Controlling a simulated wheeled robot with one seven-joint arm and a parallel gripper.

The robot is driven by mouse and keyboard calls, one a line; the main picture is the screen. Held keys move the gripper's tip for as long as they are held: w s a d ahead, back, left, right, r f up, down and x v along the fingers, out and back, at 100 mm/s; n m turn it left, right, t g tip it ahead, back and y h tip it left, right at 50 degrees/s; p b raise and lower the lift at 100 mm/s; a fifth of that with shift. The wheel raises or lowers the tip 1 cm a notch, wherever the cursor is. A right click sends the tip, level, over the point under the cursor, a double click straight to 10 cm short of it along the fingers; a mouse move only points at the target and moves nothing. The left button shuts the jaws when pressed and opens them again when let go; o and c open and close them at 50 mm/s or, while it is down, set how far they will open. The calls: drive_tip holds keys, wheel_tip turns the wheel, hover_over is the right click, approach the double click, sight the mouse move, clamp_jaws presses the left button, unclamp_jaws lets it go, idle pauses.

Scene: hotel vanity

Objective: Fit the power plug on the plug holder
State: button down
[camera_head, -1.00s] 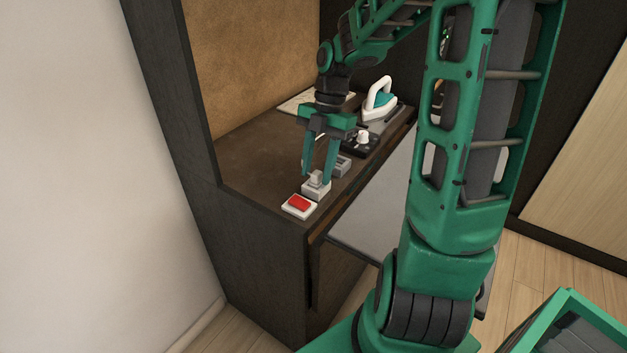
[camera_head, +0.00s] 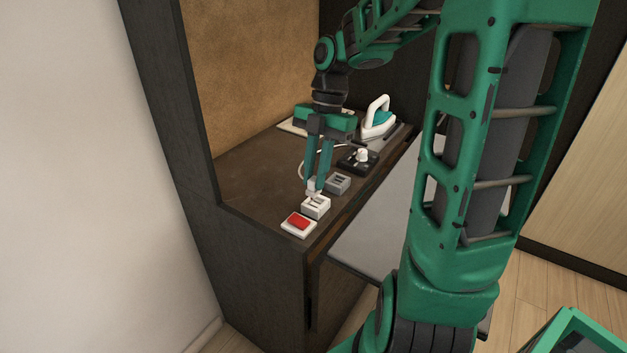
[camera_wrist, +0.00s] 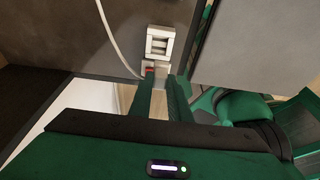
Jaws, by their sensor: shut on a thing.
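My gripper (camera_head: 314,188) is shut on the power plug (camera_head: 312,185), a small pale grey piece with a white cord, mostly covered by the fingers. A white block (camera_head: 316,208) with a dark recess in its top lies close in front of the fingertips. A grey block (camera_head: 337,184) sits just behind and to the right. I cannot tell for certain which block is the plug holder, or whether the plug touches the white block. In the wrist view, the fingertips (camera_wrist: 163,78) are close together below a pale framed block (camera_wrist: 160,42), with the cord at left.
A red switch on a white base (camera_head: 299,223) lies near the counter's front corner. A black unit with a white knob (camera_head: 358,160) and an iron (camera_head: 379,119) stand farther back. The brown counter (camera_head: 256,182) is clear to the left.

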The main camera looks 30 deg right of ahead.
drive_tip(key=s+a+r, duration=0.6)
drive_tip(key=r, duration=0.3)
drive_tip(key=shift+s+a+r, duration=0.2)
drive_tip(key=shift+s+r, duration=0.1)
idle(0.3)
drive_tip(key=w+d+f, duration=0.2)
drive_tip(key=w+d, duration=0.4)
drive_tip(key=d, duration=0.3)
drive_tip(key=w+d+f, duration=0.2)
drive_tip(key=w+d, duration=0.4)
drive_tip(key=d, duration=0.3)
wheel_tip(320, 180, down, 7)
drive_tip(key=shift+w+d, duration=0.15)
drive_tip(key=shift+w, duration=0.05)
drive_tip(key=shift+f, duration=1.75)
idle(2.4)
